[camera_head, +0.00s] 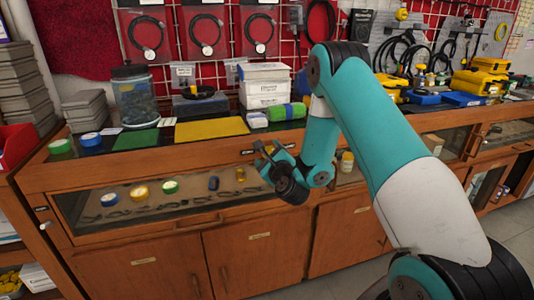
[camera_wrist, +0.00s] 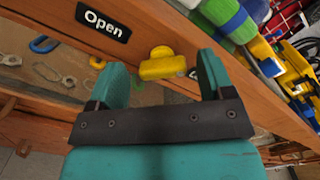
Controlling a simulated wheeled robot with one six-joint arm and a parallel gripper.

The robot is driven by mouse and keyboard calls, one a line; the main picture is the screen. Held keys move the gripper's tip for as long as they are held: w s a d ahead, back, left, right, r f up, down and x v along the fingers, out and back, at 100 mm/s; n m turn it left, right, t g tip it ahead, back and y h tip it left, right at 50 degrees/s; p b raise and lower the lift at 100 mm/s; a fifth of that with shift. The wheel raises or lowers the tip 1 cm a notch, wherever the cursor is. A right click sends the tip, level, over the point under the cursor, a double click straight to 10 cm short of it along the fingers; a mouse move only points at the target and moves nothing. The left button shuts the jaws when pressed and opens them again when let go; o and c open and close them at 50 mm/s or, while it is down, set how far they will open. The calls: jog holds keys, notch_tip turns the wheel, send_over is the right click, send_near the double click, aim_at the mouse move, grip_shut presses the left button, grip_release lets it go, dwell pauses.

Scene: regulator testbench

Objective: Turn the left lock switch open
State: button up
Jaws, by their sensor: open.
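In the wrist view, a yellow lock switch (camera_wrist: 162,63) sticks out from the wooden front rail of the display counter. A black label reading "Open" (camera_wrist: 103,20) is on the rail to its upper left. My gripper (camera_wrist: 162,78) is open, with one teal finger to each side of the switch in the picture. I cannot tell how deep the fingers reach around it, and I see no contact. In the head view, my gripper (camera_head: 262,150) is at the counter's front rail, and I cannot make out the switch there.
The wooden counter (camera_head: 130,177) has a glass front with tools and tape rolls inside. On top are a yellow mat (camera_head: 211,129), a green mat (camera_head: 136,140), a jar (camera_head: 135,100) and white boxes (camera_head: 264,84). The floor at lower right is clear.

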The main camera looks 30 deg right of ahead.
jog(key=shift+d, duration=0.1)
jog(key=shift+d, duration=0.1)
jog(key=c, duration=0.9)
jog(key=shift+n+p, duration=2.6)
jog(key=shift+n, duration=6.4)
jog(key=shift+f, duration=0.1)
jog(key=shift+s, duration=0.1)
